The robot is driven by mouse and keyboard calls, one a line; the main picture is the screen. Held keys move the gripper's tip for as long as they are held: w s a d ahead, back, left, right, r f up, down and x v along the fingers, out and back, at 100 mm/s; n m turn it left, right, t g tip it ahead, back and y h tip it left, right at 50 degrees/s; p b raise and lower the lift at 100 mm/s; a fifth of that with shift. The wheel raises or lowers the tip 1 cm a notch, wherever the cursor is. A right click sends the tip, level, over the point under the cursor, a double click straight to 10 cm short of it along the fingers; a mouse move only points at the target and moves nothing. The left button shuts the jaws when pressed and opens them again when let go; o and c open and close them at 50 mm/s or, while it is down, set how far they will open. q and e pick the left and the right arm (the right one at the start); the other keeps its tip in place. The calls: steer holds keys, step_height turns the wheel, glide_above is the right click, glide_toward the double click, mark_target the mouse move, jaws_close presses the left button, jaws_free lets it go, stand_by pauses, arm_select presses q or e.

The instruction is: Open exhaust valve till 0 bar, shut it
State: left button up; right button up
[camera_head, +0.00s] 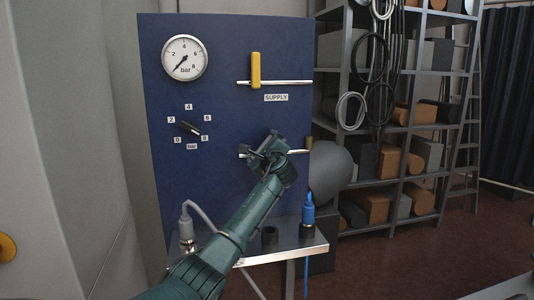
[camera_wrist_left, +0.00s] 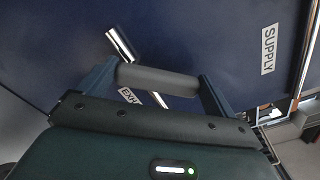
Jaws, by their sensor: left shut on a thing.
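The blue panel (camera_head: 225,185) carries a round pressure gauge (camera_head: 184,57) at its upper left. The gauge needle points to the lower left, at about the 0 end of the scale. My left gripper (camera_head: 266,148) is at the lower pipe (camera_head: 298,152), hiding most of the exhaust valve in the head view. In the left wrist view, its two fingers are shut on the grey exhaust valve handle (camera_wrist_left: 158,80). The handle lies at a slant across the shiny pipe (camera_wrist_left: 119,43). My right gripper is not in view.
Above, the yellow supply handle (camera_head: 256,71) stands upright across its pipe, over the SUPPLY label (camera_head: 276,98). A black knob (camera_head: 190,128) with a bar scale is at left. A metal shelf (camera_head: 312,246) with hose connectors juts out below. Loaded racks (camera_head: 399,130) stand right.

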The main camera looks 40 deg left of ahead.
arm_select(q)
steer(key=n, duration=0.1)
steer(key=n+b, duration=0.1)
steer(key=n, duration=0.1)
steer(key=s+a+n, duration=0.1)
steer(key=shift+n, duration=0.3)
steer(key=shift+s+a+n+b, duration=0.2)
steer(key=shift+n+b, duration=0.3)
steer(key=shift+n, duration=0.5)
steer(key=shift+s+a+n, duration=0.1)
steer(key=shift+s+n, duration=0.1)
steer(key=shift+n, duration=0.6)
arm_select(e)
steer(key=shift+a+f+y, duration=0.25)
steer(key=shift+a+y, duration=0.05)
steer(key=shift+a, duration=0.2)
arm_select(q)
steer(key=shift+b, duration=0.3)
steer(key=shift+r, duration=0.1)
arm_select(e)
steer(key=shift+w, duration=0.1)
arm_select(q)
steer(key=o, duration=1.1)
